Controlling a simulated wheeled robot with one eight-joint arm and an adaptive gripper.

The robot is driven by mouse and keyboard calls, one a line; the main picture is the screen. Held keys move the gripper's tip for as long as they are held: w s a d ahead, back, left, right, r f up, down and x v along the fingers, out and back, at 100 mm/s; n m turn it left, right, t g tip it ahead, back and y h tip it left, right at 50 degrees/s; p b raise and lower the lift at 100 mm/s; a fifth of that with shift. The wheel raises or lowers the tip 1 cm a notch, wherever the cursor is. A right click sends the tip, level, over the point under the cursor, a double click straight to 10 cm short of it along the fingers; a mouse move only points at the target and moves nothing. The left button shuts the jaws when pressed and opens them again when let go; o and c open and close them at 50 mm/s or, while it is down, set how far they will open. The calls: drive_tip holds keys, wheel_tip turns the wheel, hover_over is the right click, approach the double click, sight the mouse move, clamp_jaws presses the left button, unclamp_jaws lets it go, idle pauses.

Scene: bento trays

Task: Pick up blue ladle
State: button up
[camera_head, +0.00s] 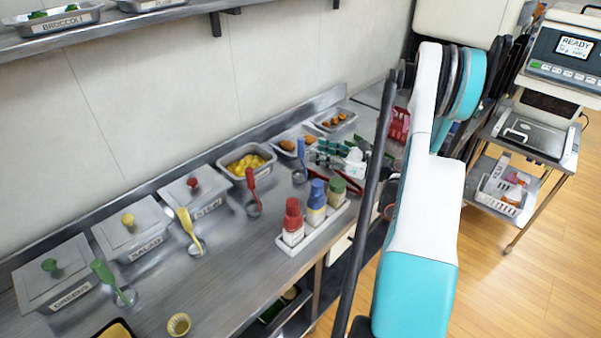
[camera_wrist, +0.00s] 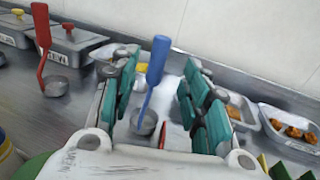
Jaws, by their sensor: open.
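The blue ladle (camera_head: 301,150) stands upright on the steel counter, with its handle up and its round metal bowl at the bottom. It also shows in the wrist view (camera_wrist: 157,62), where its blue handle rises between my two green fingers and its bowl lies lower, between them. My gripper (camera_head: 318,152) is open and empty, with its fingertips just right of the ladle in the head view. In the wrist view my gripper (camera_wrist: 160,75) has one finger on either side of the ladle with gaps visible. I cannot tell how far the handle lies from the fingertips in depth.
A red ladle (camera_head: 252,190) stands to the left, with yellow (camera_head: 190,230) and green (camera_head: 108,280) ladles beyond. Food trays (camera_head: 335,129) line the wall behind. A white holder with red, blue and green bottles (camera_head: 292,222) stands close in front.

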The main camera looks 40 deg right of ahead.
sight(301, 154)
drive_tip(key=b+x, duration=0.2)
drive_tip(key=x, duration=0.5)
drive_tip(key=shift+w+a+f, duration=0.15)
clamp_jaws()
